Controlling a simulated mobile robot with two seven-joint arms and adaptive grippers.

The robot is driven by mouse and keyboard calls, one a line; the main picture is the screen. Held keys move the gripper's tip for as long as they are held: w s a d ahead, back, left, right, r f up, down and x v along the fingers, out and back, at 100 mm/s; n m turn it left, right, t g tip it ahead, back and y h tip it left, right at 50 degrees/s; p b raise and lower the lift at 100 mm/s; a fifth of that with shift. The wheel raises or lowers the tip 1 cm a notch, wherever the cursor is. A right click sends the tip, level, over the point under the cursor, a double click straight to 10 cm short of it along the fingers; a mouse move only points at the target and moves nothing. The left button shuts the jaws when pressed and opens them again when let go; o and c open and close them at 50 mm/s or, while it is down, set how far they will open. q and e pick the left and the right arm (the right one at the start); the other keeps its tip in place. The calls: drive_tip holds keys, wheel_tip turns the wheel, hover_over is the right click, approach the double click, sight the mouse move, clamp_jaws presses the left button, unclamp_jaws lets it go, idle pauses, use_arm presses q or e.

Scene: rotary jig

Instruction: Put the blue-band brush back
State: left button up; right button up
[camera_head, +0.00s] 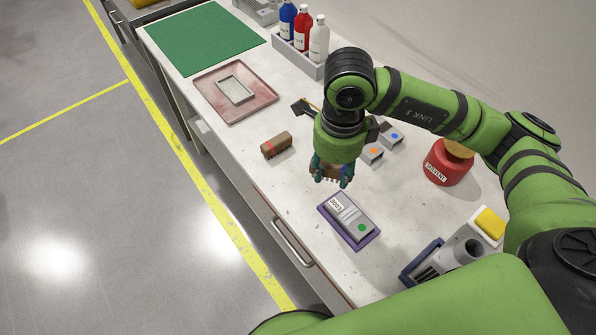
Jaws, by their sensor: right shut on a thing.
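My right gripper (332,179) points down over the middle of the bench and is shut on a brown brush (330,172), held above the bench top. The fingers and wrist cover most of this brush, and I cannot make out a blue band on it. A brown brush with a red band (276,145) lies on the bench to the left of the gripper. A small grey block with a blue dot (393,136) and one with an orange dot (373,152) stand just behind and right of the gripper. My left gripper is not in view.
A grey device on a purple base (349,219) sits in front of the gripper. A red solvent can (447,164) stands to the right. A pink tray (209,93), a green mat (205,40) and a bottle rack (298,58) lie farther back. The bench's left edge is close.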

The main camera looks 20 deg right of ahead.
drive_tip(key=m, duration=0.2)
drive_tip(key=shift+s+d+f+m, duration=0.1)
drive_tip(key=shift+f+m, duration=0.1)
drive_tip(key=shift+m, duration=0.2)
drive_tip(key=m, duration=0.4)
drive_tip(key=shift+s+f, duration=0.15)
drive_tip(key=shift+f, duration=0.05)
drive_tip(key=shift+f+m, duration=0.1)
drive_tip(key=shift+m, duration=0.2)
drive_tip(key=p, duration=0.4)
hover_over(297, 176)
drive_tip(key=s, duration=0.1)
wheel_tip(297, 176, down, 6)
drive_tip(key=shift+d, duration=0.1)
drive_tip(key=shift+w+f, duration=0.4)
drive_tip(key=shift+w, duration=0.1)
wheel_tip(297, 176, down, 4)
drive_tip(key=shift+r+p, duration=0.15)
drive_tip(key=shift+p, duration=0.6)
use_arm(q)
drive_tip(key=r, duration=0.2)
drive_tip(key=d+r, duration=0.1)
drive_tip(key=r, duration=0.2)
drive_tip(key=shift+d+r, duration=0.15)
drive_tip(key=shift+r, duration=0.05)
use_arm(e)
drive_tip(key=shift+f, duration=0.2)
